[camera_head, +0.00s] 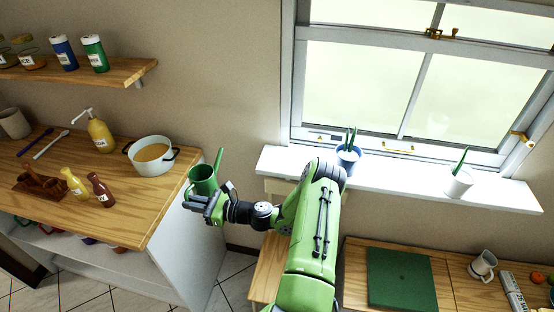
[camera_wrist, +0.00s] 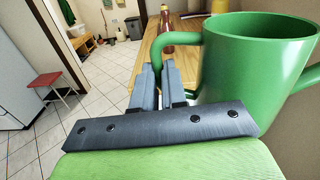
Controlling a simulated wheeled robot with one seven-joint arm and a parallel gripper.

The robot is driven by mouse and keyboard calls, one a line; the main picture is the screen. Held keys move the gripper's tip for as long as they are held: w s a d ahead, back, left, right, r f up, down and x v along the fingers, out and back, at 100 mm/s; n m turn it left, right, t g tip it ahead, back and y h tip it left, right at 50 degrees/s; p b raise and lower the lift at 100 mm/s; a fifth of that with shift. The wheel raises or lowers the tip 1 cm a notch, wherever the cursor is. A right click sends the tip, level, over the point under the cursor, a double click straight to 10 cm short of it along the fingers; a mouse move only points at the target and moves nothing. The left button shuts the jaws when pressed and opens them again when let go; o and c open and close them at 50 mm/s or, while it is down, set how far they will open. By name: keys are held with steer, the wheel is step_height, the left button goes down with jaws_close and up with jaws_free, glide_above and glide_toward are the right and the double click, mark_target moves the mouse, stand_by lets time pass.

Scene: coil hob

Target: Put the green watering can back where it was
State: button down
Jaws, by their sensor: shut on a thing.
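The green watering can (camera_head: 205,180) is held in the air in front of the right edge of the wooden counter, in the head view. It looks upright, with its spout pointing up and to the right. In the wrist view the can (camera_wrist: 252,62) fills the upper right, and its handle runs down to the fingers. My gripper (camera_head: 203,204) is shut on the can's handle; its two fingers (camera_wrist: 160,88) show in the wrist view. The exact contact at the fingertips is partly hidden.
A pot (camera_head: 152,156), a yellow pump bottle (camera_head: 100,134) and small bottles stand on the counter (camera_head: 130,212). The windowsill (camera_head: 405,183) holds a blue plant pot (camera_head: 347,160) and a white one (camera_head: 458,183). Sill between them is bare. A green board (camera_head: 402,278) lies on the lower table.

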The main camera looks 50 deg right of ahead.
steer(key=s+d+r+m+h+b, duration=0.1)
steer(key=d+r+m+h, duration=0.25)
steer(key=d+h, duration=0.45)
steer(key=s+d+r+m+g+h+b, duration=0.1)
steer(key=d+r+m+h, duration=0.2)
steer(key=d, duration=0.9)
steer(key=s+d+r+m+h+b, duration=0.1)
steer(key=d+r+m+h+b, duration=0.1)
steer(key=d+m+h, duration=0.6)
steer(key=f+n, duration=0.1)
steer(key=f, duration=0.2)
steer(key=d+f+n+y+b, duration=0.1)
steer(key=f, duration=0.2)
steer(key=d+f+n, duration=0.1)
steer(key=f, duration=0.3)
steer(key=shift+s+d+y+b, duration=0.15)
steer(key=shift+d+y+b, duration=0.05)
steer(key=shift+y+b, duration=0.2)
steer(key=c, duration=1.2)
jaws_free()
steer(key=shift+f, duration=0.1)
